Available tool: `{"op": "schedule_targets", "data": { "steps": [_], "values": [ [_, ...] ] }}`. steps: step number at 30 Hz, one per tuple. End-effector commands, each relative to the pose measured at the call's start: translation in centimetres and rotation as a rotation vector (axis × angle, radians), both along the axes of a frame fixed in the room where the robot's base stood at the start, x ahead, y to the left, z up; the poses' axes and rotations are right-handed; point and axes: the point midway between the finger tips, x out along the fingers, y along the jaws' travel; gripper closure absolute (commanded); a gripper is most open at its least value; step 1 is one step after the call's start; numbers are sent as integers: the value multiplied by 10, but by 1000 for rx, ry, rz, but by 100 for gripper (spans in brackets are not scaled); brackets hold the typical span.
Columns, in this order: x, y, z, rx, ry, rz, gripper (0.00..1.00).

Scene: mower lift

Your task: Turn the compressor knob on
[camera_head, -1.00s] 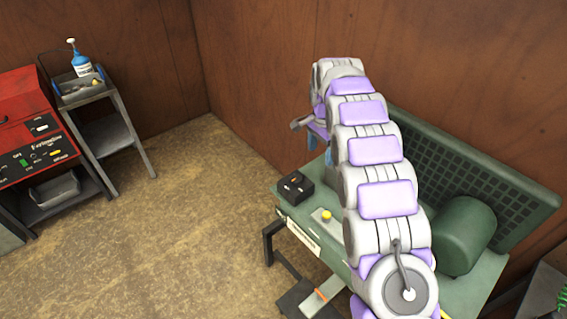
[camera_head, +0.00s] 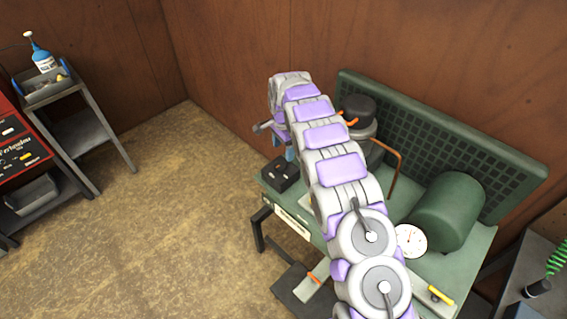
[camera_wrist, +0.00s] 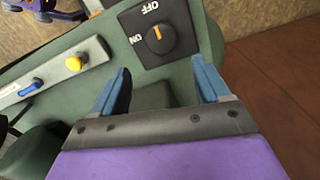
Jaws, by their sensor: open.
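The compressor knob (camera_wrist: 159,38) is a round black dial with an orange pointer mark. It sits on a black square plate (camera_wrist: 182,13) with white OFF and ON lettering; the orange mark points toward OFF. In the head view the black knob box (camera_head: 282,174) sits at the left end of the green compressor bench (camera_head: 437,291). My gripper (camera_wrist: 163,82) is open, its two blue fingers apart and empty. In the wrist view the fingertips lie just short of the knob plate, one on each side. In the head view my arm mostly hides my gripper.
A yellow button (camera_wrist: 74,64) and a blue lever (camera_wrist: 31,87) are on a grey strip beside the knob. The green tank (camera_head: 447,212), a gauge (camera_head: 411,241) and a mesh panel (camera_head: 500,165) stand on the bench.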

Motion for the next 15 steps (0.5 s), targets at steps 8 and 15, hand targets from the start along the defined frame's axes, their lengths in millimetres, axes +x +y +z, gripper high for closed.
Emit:
{"op": "schedule_targets", "data": {
  "steps": [8, 15],
  "values": [
    [-1, 0, -53, 0, 2, 0, 24],
    [0, -4, -74, 6, -1, 0, 24]
  ]
}}
